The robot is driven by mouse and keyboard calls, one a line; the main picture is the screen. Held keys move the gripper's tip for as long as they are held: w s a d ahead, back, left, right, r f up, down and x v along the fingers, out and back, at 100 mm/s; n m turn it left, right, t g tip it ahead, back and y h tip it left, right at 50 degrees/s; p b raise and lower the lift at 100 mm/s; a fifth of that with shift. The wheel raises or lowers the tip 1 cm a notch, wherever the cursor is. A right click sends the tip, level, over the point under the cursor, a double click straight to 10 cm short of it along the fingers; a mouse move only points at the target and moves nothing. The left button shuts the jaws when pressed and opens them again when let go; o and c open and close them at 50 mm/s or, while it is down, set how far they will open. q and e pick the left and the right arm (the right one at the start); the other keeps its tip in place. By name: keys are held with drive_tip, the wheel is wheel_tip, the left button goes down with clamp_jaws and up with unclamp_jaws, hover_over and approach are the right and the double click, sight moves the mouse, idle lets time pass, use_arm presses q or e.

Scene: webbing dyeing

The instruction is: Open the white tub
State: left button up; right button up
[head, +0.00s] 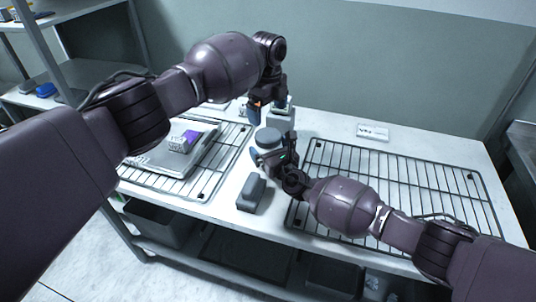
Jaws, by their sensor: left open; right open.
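The white tub (265,156) stands near the middle of the table, between the two wire racks. Its round grey lid (268,136) appears to be on top. My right gripper (270,156) is open at the tub's right side, with its fingers at the tub's body. I cannot tell whether they touch it. My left gripper (255,107) is open and empty, above and behind the lid and apart from it. The lower part of the tub is partly hidden by my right gripper.
A tray (150,158) with a purple-labelled pack (184,141) lies on the left rack. The right rack (400,185) looks empty. A dark grey block (251,192) lies in front of the tub. A grey box (282,117) and a white sign (373,132) stand behind.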

sight(268, 135)
drive_tip(key=c, duration=1.4)
use_arm(q)
drive_tip(key=shift+m, duration=0.4)
use_arm(e)
drive_tip(key=shift+c, duration=0.3)
use_arm(q)
drive_tip(key=m, duration=0.3)
drive_tip(key=shift+m, duration=0.3)
drive_tip(key=shift+f, duration=4)
drive_tip(key=c, duration=0.9)
drive_tip(key=n, duration=0.9)
drive_tip(key=shift+n, duration=0.4)
